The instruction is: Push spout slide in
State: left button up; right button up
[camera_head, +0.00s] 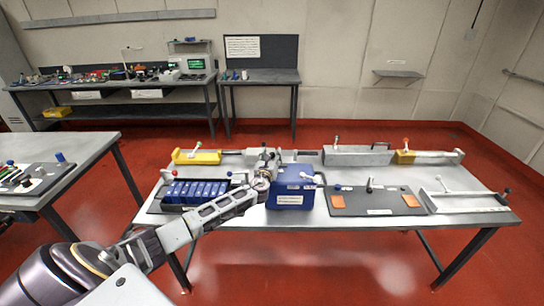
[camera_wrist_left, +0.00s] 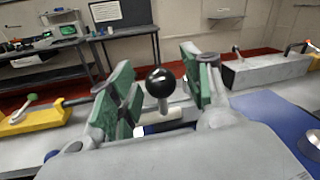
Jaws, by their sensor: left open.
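My left gripper (camera_head: 264,178) is open at the back left of the blue box on the table. In the left wrist view its green-padded fingers (camera_wrist_left: 157,66) stand on either side of a black ball knob (camera_wrist_left: 160,82) on a short pale stem, with gaps showing. I cannot tell for sure whether this knob belongs to the spout slide; its base is partly hidden by my gripper. The blue box (camera_head: 290,200) has a white handle-like part on its top right. My right gripper is not in view.
A blue battery tray (camera_head: 160,206) stands left of my gripper. A dark mat (camera_head: 385,203) and a pale tray (camera_head: 462,207) lie right.

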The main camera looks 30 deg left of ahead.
pick_arm(q)
jog(key=shift+w, duration=0.15)
grip_shut()
dwell(0.4)
